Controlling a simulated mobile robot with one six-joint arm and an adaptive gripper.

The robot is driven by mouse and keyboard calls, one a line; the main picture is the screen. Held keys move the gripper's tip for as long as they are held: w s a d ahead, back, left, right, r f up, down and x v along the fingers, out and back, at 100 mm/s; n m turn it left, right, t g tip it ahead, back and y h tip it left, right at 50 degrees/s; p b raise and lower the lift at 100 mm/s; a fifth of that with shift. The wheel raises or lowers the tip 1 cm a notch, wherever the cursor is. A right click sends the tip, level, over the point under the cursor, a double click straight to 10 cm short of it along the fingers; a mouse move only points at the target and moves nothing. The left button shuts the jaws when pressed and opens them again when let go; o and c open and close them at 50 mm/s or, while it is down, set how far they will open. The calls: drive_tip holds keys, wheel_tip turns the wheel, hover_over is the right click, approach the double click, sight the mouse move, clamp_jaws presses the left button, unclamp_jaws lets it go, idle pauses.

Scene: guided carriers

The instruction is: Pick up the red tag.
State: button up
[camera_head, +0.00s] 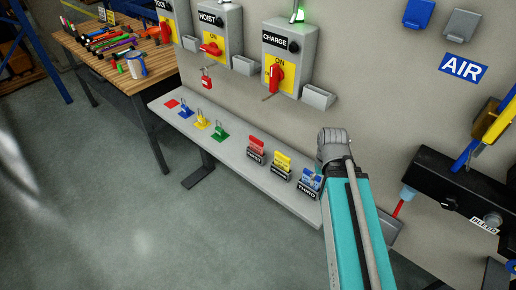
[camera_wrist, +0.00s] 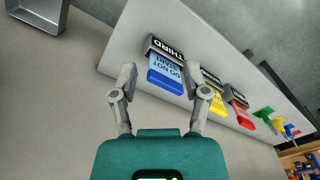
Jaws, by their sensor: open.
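The red tag (camera_head: 257,143) stands in a small dark labelled holder on the grey wall shelf, left of the yellow tag (camera_head: 282,160) and the blue tag (camera_head: 311,180). In the wrist view the red tag (camera_wrist: 241,116) is at the right, beyond the yellow tag (camera_wrist: 216,100). My gripper (camera_wrist: 162,78) is open and empty. Its two fingers point toward the blue tag (camera_wrist: 165,76), which reads "DO NOT START" and sits in the holder marked "THIRD". In the head view my arm hides the gripper at the shelf's right end.
A red padlock (camera_head: 206,78) hangs below the HOIST box (camera_head: 215,30). The CHARGE box (camera_head: 290,55) is above the tags. A wooden bench (camera_head: 110,60) stands left.

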drive_tip(key=shift+o, duration=1.3)
drive_tip(key=shift+w+a+f, duration=0.1)
drive_tip(key=shift+w+f, duration=0.05)
drive_tip(key=w+a+f+n+t+h+b, duration=0.45)
drive_tip(key=w+a+h+b, duration=0.25)
drive_tip(key=w+a+b, duration=0.45)
drive_tip(key=w+a+n+t+h+b, duration=0.1)
drive_tip(key=w+a+n+t+b, duration=0.1)
drive_tip(key=a, duration=0.8)
drive_tip(key=w+a+n+t+h+b, duration=0.1)
drive_tip(key=w+a+n+t+b, duration=0.1)
drive_tip(key=a, duration=0.9)
drive_tip(key=shift+r+n+t+b, duration=0.35)
drive_tip(key=shift+n+t+b, duration=0.15)
drive_tip(key=shift+t, duration=0.65)
drive_tip(key=shift+d+f, duration=0.1)
drive_tip(key=shift+d, duration=0.05)
